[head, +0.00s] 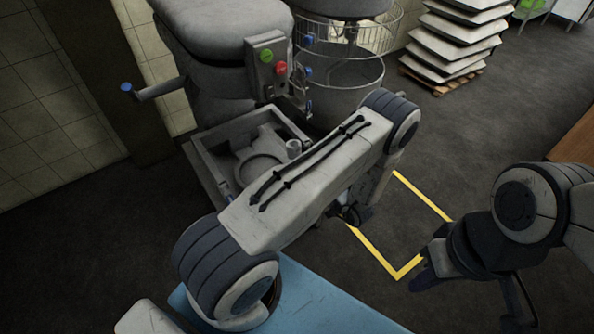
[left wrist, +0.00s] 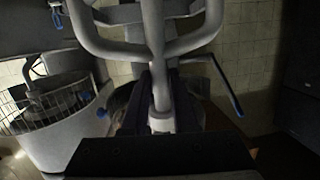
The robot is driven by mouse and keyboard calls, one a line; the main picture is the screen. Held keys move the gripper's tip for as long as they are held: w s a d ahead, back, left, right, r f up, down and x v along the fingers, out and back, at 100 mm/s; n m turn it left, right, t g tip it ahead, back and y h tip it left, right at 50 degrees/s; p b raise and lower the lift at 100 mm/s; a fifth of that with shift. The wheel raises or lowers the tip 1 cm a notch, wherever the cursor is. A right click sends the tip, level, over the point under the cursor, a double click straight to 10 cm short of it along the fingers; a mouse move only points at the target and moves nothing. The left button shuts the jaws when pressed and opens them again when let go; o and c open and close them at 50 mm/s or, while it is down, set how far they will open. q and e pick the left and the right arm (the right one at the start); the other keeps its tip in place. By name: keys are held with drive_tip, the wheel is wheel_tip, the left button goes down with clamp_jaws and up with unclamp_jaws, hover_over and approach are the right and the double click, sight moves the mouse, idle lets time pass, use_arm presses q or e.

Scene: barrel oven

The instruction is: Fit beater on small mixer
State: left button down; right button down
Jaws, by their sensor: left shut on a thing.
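The grey beater (left wrist: 150,35) fills the upper middle of the left wrist view, its curved bars spreading upward from a shaft. My left gripper (left wrist: 160,110) is shut on the shaft, with dark fingers on both sides. A grey mixer (head: 215,70) with green and red buttons stands ahead in the head view, an open ring-shaped cradle at its base. My left arm crosses in front of it and hides most of my left gripper and the beater there. My right gripper (head: 428,272) hangs at the right, away from the mixer; its opening is unclear.
A bowl with a wire guard (head: 375,38) stands behind, and also shows in the left wrist view (left wrist: 45,105). A blue-tipped handle (head: 150,91) sticks out left. Stacked trays (head: 455,50) stand at the back right. Yellow tape (head: 420,195) marks the dark floor; open floor lies right.

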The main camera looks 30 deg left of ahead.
use_arm(q)
drive_tip(key=shift+s+a+r+n+g+y, duration=0.1)
drive_tip(key=shift+s+r+n+g+y, duration=0.15)
drive_tip(key=shift+r+y, duration=0.25)
drive_tip(key=shift+s+a+r+n+g+y, duration=0.1)
drive_tip(key=shift+r+n+g+y, duration=0.05)
drive_tip(key=shift+r+n+y, duration=0.25)
drive_tip(key=shift+a+r, duration=0.2)
drive_tip(key=shift+r, duration=0.1)
drive_tip(key=w+b+x, duration=0.1)
drive_tip(key=b+x, duration=0.1)
drive_tip(key=x, duration=0.7)
drive_tip(key=w+r+b+x, duration=0.1)
drive_tip(key=w+b+x, duration=0.1)
drive_tip(key=x, duration=0.8)
drive_tip(key=shift+w+d+b, duration=0.3)
drive_tip(key=shift+b, duration=0.05)
drive_tip(key=shift+r, duration=0.15)
idle(0.3)
idle(0.9)
drive_tip(key=shift+r+p, duration=1.2)
drive_tip(key=shift+r, duration=0.5)
idle(1.6)
